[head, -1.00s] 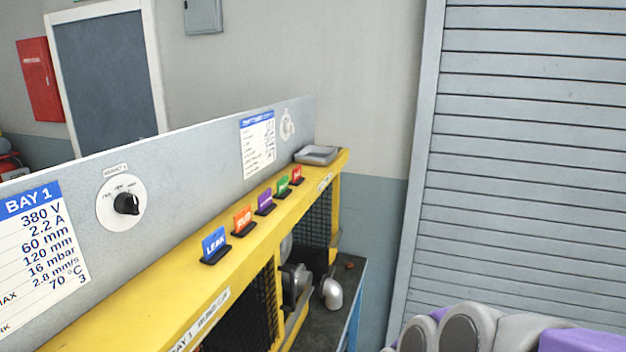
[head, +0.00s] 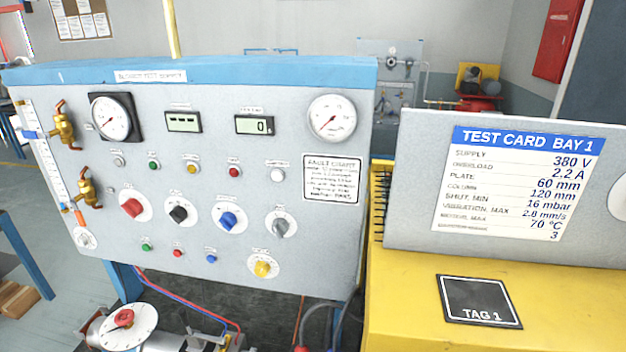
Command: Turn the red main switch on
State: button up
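A red rotary knob (head: 132,208) on a round white plate sits at the left of a row of knobs on the grey control panel (head: 210,265). Black (head: 179,214), blue (head: 228,220) and grey (head: 280,227) knobs follow to its right, and a yellow knob (head: 263,268) sits lower. A second red knob (head: 124,318) is on a white dial below the panel at lower left. The labels are too small to read, so I cannot tell which red knob is the main switch. My gripper is not in view.
Brass valves (head: 62,125) stick out at the panel's left edge. Gauges (head: 331,118) and displays (head: 254,124) are along its top. A yellow bench (head: 400,310) with a test card (head: 516,185) and a TAG 1 plate (head: 479,301) stands at right. Hoses hang below the panel.

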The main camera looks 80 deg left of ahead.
aim_at(132, 207)
jog(key=u, duration=3.35)
jog(key=i+j+u, duration=0.2)
jog(key=u, duration=0.15)
jog(key=i+j+u, duration=0.3)
jog(key=k+j, duration=0.05)
jog(key=j, duration=0.05)
